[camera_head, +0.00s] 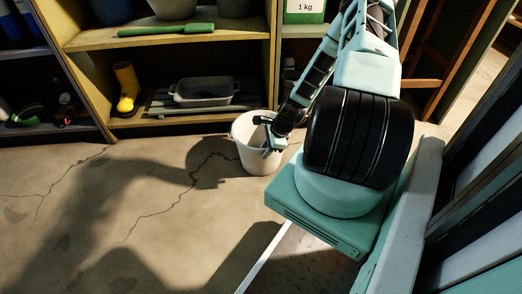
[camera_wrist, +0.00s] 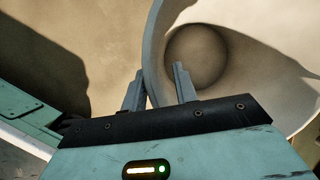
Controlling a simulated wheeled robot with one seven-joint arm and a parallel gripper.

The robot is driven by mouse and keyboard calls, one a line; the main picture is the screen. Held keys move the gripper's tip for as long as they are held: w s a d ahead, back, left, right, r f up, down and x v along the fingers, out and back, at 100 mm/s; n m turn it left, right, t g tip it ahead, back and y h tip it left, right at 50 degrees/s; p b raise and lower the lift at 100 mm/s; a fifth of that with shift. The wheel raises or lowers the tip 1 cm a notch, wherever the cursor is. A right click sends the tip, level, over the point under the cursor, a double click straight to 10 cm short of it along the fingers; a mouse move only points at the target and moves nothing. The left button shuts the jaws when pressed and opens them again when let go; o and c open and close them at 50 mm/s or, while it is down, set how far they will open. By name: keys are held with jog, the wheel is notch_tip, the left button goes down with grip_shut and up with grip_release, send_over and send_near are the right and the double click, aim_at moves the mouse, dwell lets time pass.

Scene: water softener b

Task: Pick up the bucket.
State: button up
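A white bucket (camera_head: 246,155) stands upright on the concrete floor in front of the shelves. Its open top faces the camera in the wrist view, with the pale wall (camera_wrist: 151,50) curving past my fingers. My gripper (camera_head: 264,136) is at the bucket's right rim. In the wrist view my gripper (camera_wrist: 159,72) is open, its two fingers apart. The left finger is outside the bucket wall and the right finger is inside. The wall lies between them, nearer the left finger; whether it touches is unclear. Part of the bucket is behind my gripper in the head view.
Cracked floor (camera_head: 110,200) is clear to the left and front. A wooden frame stands at the right.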

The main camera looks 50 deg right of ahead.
grip_shut()
dwell(1.3)
